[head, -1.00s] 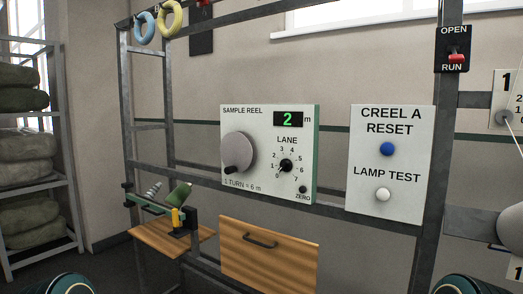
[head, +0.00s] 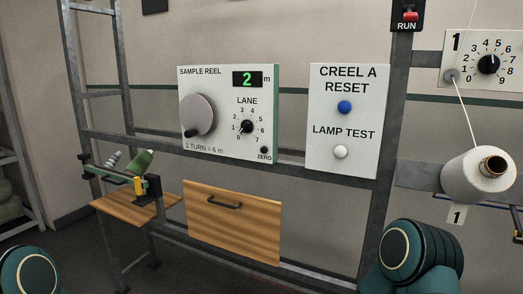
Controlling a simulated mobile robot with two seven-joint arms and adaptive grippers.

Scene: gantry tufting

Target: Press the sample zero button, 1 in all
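The sample reel panel (head: 222,137) is mounted on the grey frame in the head view. The green display (head: 247,79) reads 2 m. The panel also carries a large grey crank disc (head: 198,116) with a black knob at its lower left and a lane dial (head: 247,127). Teal rounded parts of my arms show at the bottom left and bottom right. Neither gripper is in view, and nothing touches the panel.
Right of the panel is a white board with a blue creel reset button (head: 344,107) and a white lamp test button (head: 340,152). A yarn cone (head: 478,175) sticks out at right. Below are a wooden drawer (head: 233,240) and a small wooden shelf (head: 130,212) under a green-and-yellow device.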

